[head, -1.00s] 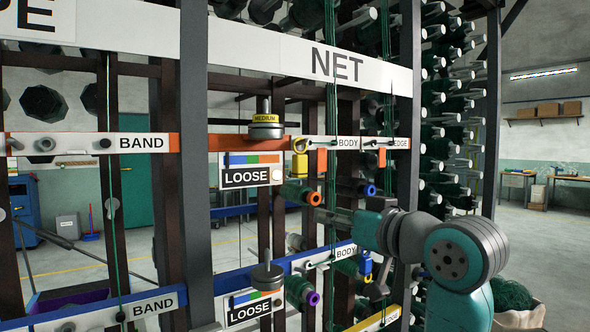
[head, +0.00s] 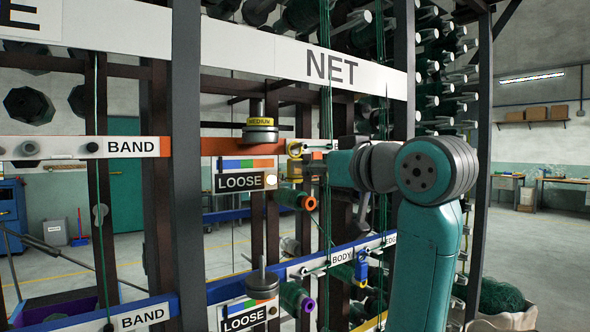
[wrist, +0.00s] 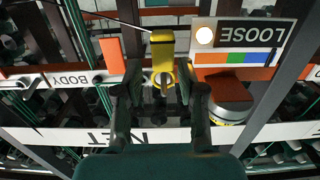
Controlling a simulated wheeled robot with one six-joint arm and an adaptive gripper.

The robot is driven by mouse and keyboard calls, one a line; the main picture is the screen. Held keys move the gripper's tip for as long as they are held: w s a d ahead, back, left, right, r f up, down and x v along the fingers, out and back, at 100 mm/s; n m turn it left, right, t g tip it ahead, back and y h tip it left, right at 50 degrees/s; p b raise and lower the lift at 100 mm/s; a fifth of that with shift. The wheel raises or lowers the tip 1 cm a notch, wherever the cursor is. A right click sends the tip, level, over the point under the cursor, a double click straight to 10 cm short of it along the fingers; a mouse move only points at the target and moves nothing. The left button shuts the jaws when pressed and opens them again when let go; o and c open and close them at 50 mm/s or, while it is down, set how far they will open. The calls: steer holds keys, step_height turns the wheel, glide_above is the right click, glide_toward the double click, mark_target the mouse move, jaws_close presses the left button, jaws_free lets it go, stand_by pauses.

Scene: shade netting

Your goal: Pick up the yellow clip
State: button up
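The yellow clip (head: 293,166) hangs on the orange rail at the left end of the upper BODY label in the head view. In the wrist view the yellow clip (wrist: 161,50) appears upside down, with its ring end towards my gripper. My gripper (wrist: 161,90) is open, with one dark finger on each side of the clip's ring end. I see gaps between fingers and clip. In the head view my gripper (head: 314,161) is beside the clip's right side, partly hidden by my wrist.
A LOOSE card (wrist: 238,45) and a metal weight (wrist: 218,108) are close on the right in the wrist view. An orange clip (wrist: 112,62) hangs left of the yellow one. Green strings and a dark post (head: 186,170) stand nearby.

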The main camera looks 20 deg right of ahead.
mark_target(295, 182)
steer(key=x, duration=0.5)
steer(key=shift+a, duration=0.2)
steer(key=c, duration=0.7)
steer(key=shift+c, duration=0.2)
steer(key=shift+r, duration=0.1)
